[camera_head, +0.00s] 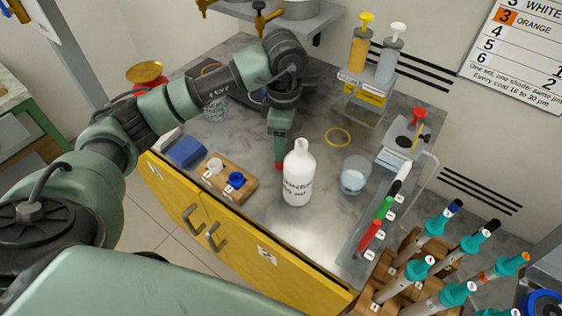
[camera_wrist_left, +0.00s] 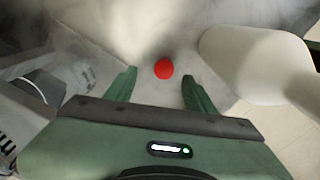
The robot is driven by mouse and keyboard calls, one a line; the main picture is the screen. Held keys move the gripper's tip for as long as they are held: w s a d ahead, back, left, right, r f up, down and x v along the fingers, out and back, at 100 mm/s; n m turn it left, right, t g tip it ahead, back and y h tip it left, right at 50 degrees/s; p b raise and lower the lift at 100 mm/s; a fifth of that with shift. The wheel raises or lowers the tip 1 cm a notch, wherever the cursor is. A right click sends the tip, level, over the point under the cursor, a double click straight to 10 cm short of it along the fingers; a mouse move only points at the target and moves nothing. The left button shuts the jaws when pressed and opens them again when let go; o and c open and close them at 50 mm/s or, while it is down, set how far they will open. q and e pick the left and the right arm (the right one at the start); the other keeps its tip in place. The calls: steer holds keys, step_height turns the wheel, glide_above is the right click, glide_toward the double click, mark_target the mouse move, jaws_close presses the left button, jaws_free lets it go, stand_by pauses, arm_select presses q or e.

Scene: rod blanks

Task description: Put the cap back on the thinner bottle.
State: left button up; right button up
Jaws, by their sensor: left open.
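A white bottle (camera_head: 298,180) with dark lettering stands upright on the grey bench; no coloured cap shows on its neck. Its lettering is too small to read surely. It also shows at the right of the left wrist view (camera_wrist_left: 250,62). A small round red piece, seemingly a cap (camera_head: 279,167), lies just left of the bottle. My left gripper (camera_head: 281,155) points down over it. In the left wrist view the open fingers (camera_wrist_left: 158,88) stand either side of the red cap (camera_wrist_left: 164,68), a little short of it. A white cap (camera_head: 215,165) and a blue cap (camera_head: 236,180) sit on a wooden board.
The wooden board (camera_head: 227,192) is near the bench's front edge, beside a blue block (camera_head: 187,152). A glass beaker (camera_head: 355,175) stands right of the bottle, with a yellow ring (camera_head: 338,136) behind. Markers (camera_head: 385,208) line the right side. Bench in front of the bottle is clear.

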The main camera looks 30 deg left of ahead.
arm_select(q)
steer(key=f, duration=0.2)
steer(key=s+f+p, duration=0.1)
steer(key=f, duration=0.1)
steer(key=shift+f, duration=0.2)
steer(key=shift+w+f, duration=0.1)
steer(key=shift+f, duration=0.3)
jaws_close()
